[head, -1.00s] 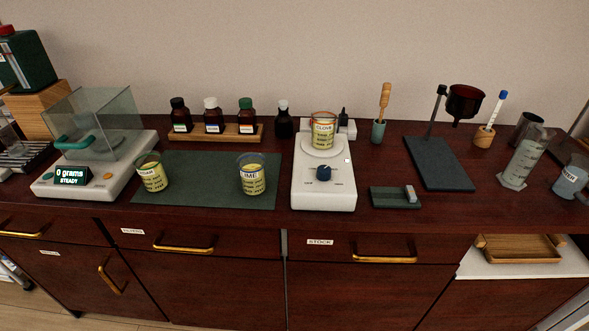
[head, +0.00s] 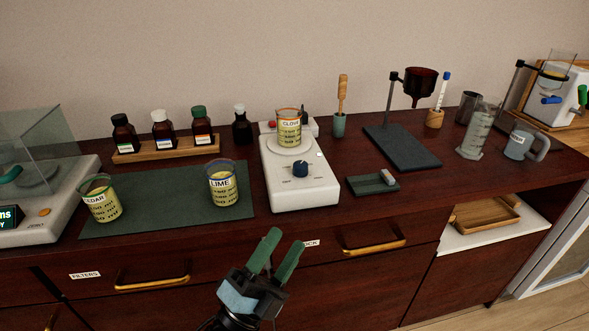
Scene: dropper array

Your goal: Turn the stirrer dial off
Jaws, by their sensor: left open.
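The white stirrer (head: 310,191) stands on the dark wooden bench near the middle of the view. Its dark blue dial (head: 300,169) is on the sloping top face, toward the front. A beaker labelled CLOVE (head: 288,130), with yellowish contents, stands on the stirrer's round plate behind the dial. My left gripper (head: 279,247) is in front of the bench, below and in front of the stirrer, with green fingers apart and nothing between them. It does not touch the dial. My right gripper is not in view.
CEDAR (head: 101,203) and LIME (head: 223,188) beakers stand around the green mat (head: 160,219) at left. Brown bottles (head: 163,132) stand in a wooden rack behind. A small dark tray (head: 372,184) lies right of the stirrer, near a stand (head: 405,148) with a brown funnel.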

